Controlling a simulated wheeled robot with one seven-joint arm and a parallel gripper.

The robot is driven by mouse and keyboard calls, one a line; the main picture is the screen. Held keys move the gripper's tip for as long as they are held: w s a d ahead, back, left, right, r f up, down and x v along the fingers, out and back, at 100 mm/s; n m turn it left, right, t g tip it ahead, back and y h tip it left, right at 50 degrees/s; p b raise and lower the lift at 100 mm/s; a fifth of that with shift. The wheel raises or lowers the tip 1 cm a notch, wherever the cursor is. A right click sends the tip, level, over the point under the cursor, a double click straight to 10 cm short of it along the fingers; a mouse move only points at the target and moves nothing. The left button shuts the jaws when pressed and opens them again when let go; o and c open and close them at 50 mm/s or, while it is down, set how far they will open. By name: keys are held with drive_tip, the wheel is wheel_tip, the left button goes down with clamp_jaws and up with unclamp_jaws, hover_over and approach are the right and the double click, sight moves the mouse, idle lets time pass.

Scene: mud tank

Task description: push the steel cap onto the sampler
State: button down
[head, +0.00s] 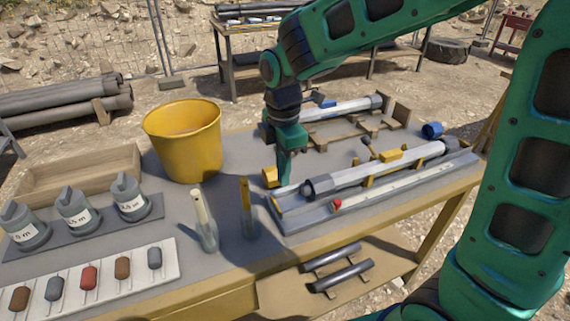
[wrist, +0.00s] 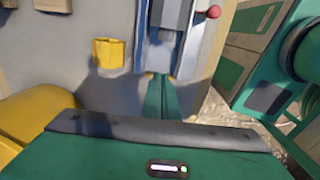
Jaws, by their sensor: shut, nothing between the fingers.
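The sampler (head: 380,168) is a long pale grey tube lying in a rack on the table, with a yellow fitting on top. A darker steel cap (head: 308,188) shows at its left end; I cannot tell how far on it sits. My gripper (head: 285,185) is shut and empty, pointing down just left of that end. In the wrist view the gripper (wrist: 160,95) shows as green fingers below the sampler's grey end (wrist: 170,14). Whether the fingers touch the cap is not clear.
A red knob (head: 337,204) sits on the rack (head: 400,196) front. A small yellow block (head: 270,176) stands left of my gripper. The bench is clear between bucket and gripper.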

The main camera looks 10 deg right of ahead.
sight(317, 188)
wheel_tip(317, 188, down, 5)
drive_tip(key=shift+f, duration=0.1)
drive_tip(key=d, duration=0.2)
drive_tip(key=shift+w+d+f, duration=0.2)
drive_tip(key=shift+d+f, duration=0.05)
drive_tip(key=shift+d, duration=0.15)
drive_tip(key=shift+w+d, duration=0.15)
drive_tip(key=shift+d, duration=0.45)
drive_tip(key=shift+d, duration=0.1)
